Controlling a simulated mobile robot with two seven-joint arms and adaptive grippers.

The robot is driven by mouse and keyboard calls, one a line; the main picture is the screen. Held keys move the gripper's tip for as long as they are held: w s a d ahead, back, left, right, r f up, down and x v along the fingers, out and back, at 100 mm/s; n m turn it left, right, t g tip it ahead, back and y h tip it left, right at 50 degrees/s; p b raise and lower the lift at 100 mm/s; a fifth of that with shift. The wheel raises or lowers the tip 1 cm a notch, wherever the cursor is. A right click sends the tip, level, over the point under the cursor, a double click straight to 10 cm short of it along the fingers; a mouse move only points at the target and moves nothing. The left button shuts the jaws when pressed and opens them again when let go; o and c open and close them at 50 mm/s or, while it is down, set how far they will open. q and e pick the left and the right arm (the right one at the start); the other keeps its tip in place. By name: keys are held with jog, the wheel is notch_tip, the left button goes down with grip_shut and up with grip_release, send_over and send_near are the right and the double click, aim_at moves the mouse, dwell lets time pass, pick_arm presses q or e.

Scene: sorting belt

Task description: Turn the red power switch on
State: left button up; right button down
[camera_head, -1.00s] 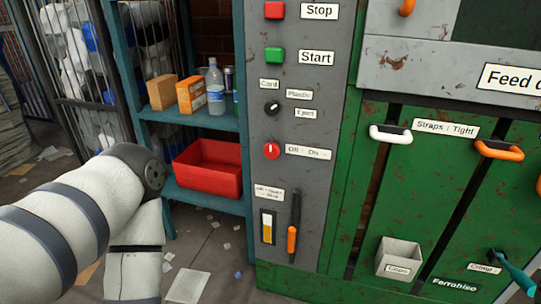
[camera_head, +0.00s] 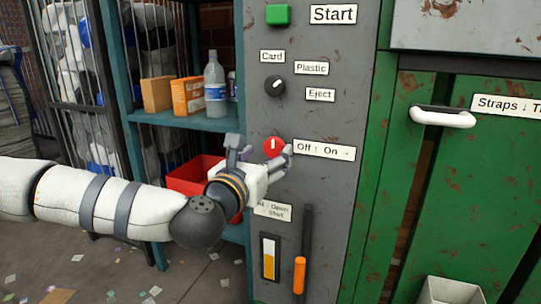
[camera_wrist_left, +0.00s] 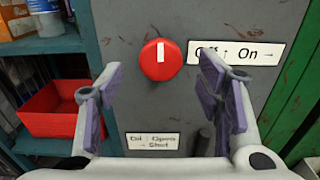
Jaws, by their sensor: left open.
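The red power switch (camera_head: 273,146) is a round knob on the grey control panel. Its white mark points straight up, toward the "Off ↑" side of the "Off ↑ On →" label (camera_head: 323,150). My left gripper (camera_head: 262,153) is open in front of the panel, close to the knob. In the left wrist view the knob (camera_wrist_left: 161,60) shows between and slightly above the two spread fingers (camera_wrist_left: 160,82), with no finger seen touching it. My right gripper is in neither view.
A black selector knob (camera_head: 274,86) and green Start button (camera_head: 278,15) are above. An orange-handled lever (camera_head: 300,275) is below. A teal shelf (camera_head: 185,120) with a red bin (camera_head: 190,176), boxes and a bottle stands left. Green machine doors are right.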

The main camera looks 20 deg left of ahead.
aim_at(276, 146)
pick_arm(q)
jog(key=shift+w+d, duration=0.1)
jog(key=shift+w, duration=1.3)
jog(key=c, duration=1.2)
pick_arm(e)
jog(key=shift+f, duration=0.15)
